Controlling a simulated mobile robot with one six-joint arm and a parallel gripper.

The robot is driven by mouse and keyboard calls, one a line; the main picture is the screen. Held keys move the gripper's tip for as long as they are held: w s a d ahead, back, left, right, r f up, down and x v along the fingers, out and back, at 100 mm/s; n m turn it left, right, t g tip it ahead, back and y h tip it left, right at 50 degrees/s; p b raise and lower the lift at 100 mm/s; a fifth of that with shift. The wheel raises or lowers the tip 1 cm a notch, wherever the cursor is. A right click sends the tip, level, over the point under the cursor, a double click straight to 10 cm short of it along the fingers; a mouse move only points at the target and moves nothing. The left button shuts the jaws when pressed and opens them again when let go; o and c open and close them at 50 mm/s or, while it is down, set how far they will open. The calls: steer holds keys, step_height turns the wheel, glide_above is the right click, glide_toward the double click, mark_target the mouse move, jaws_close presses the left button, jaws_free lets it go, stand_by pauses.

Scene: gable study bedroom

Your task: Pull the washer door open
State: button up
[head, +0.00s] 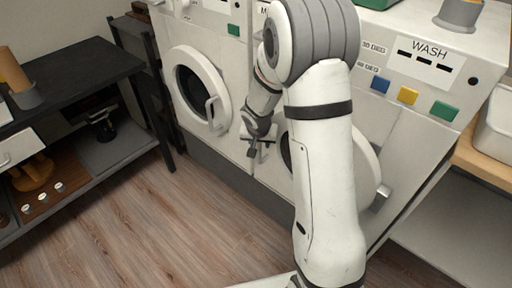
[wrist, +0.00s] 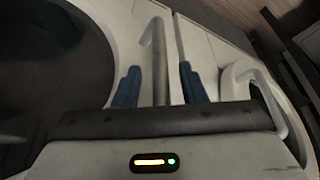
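The washer (head: 433,66), labelled WASH, stands at the right; my arm hides much of its front. Its round door (head: 369,172) shows a white rim beside my arm and seems closed. In the wrist view, the door's dark glass (wrist: 45,65) fills the left side. A grey bar handle (wrist: 158,45) stands beside it. My gripper (head: 256,146) is at the left side of this door. In the wrist view, my gripper (wrist: 160,67) is open, with one blue finger on each side of the handle and visible gaps to both.
A second machine (head: 238,65) stands against the washer's left side, with a closed round door (head: 193,87) and its own handle (head: 212,112). A black table (head: 75,68) is at the left, and a wooden shelf (head: 482,160) at the right. The wood floor (head: 160,225) in front is clear.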

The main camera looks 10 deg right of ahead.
steer(key=shift+x, duration=1.05)
steer(key=shift+c, duration=0.2)
jaws_close()
